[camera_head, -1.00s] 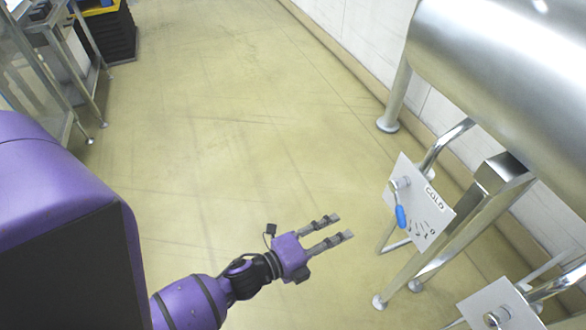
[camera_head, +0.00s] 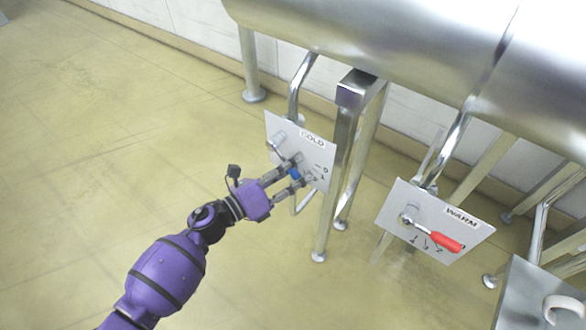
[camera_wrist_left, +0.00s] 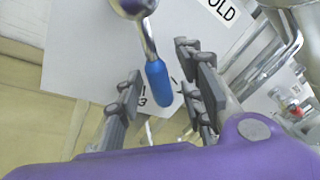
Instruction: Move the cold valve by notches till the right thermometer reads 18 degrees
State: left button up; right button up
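The cold valve has a lever with a blue handle (camera_head: 294,174) on a white plate labelled COLD (camera_head: 318,150), with notch marks and digits. My left gripper (camera_head: 298,171) is at the plate, its two fingers apart on either side of the blue handle. The left wrist view shows the blue handle (camera_wrist_left: 158,84) between the fingers (camera_wrist_left: 165,90), with gaps visible; contact cannot be told. A digit 3 shows near the handle tip in that view. No thermometer is seen. My right gripper is not in view.
A WARM plate (camera_head: 436,222) with a red-handled lever (camera_head: 432,236) stands to the right. A metal leg (camera_head: 340,165) stands just right of the COLD plate, under a large steel tank (camera_head: 400,45). The floor at left is clear.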

pick_arm(q)
jog(key=shift+d, duration=0.15)
grip_shut()
